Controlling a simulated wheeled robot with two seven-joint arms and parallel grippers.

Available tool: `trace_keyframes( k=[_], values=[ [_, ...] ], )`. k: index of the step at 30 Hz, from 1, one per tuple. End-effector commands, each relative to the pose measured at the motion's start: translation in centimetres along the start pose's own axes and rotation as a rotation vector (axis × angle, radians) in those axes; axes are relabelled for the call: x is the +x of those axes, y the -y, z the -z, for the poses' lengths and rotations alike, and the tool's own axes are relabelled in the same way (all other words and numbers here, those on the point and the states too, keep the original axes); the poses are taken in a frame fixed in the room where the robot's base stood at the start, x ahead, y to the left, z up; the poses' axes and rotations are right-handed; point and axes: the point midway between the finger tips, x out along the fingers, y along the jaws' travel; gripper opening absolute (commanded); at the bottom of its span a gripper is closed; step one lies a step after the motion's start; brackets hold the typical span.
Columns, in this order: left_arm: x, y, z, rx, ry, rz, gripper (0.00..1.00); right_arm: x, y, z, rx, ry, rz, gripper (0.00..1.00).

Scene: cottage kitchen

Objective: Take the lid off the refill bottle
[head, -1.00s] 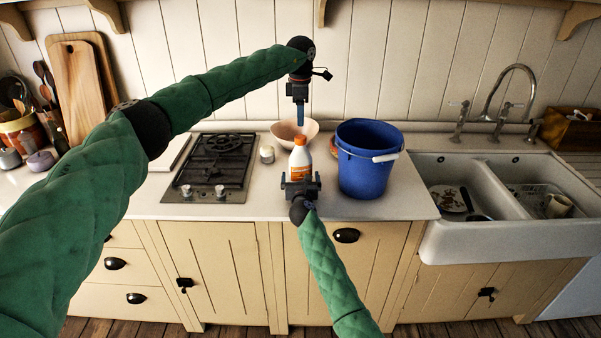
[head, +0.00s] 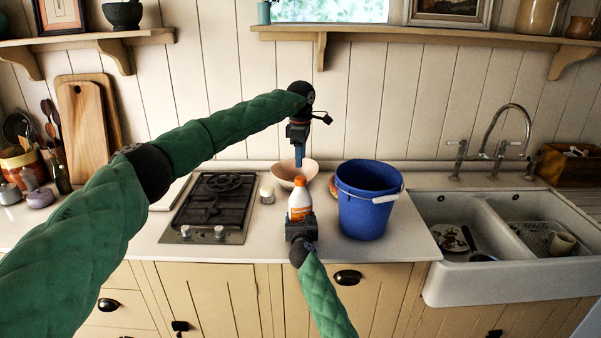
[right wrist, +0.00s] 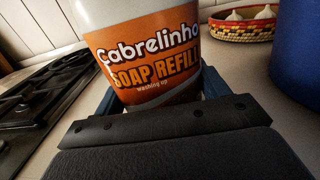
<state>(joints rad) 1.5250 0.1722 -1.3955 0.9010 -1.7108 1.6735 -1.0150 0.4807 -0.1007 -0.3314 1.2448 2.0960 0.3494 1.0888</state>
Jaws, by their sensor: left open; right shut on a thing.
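The refill bottle (head: 300,207) is white with an orange label and stands upright near the counter's front edge. The right wrist view shows its label (right wrist: 150,60), reading "SOAP REFILL". Its orange lid (head: 299,182) is on top; the right wrist view cuts it off. My right gripper (head: 300,220) is shut on the bottle's lower part from the front. My left gripper (head: 299,162) points down just above the lid, open and empty, with a small gap visible between its fingertips and the lid.
A blue bucket (head: 366,212) stands close right of the bottle. A small jar (head: 267,194) and the gas hob (head: 212,207) are left. The double sink (head: 490,272) is far right.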

Motion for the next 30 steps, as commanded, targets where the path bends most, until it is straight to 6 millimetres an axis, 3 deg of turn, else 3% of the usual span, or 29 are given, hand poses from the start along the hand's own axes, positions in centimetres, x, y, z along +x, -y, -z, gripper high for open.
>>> trace_keyframes(
  k=[21,30],
  values=[
    [0.03,0.00,-0.03,0.999,0.001,0.000,0.52,-0.02,-0.01,0.05,0.000,-0.001,0.000,0.10],
    [0.05,0.00,0.00,1.325,0.000,0.000,0.52,-0.02,-0.01,0.05,0.000,-0.001,0.000,0.10]
  ],
)
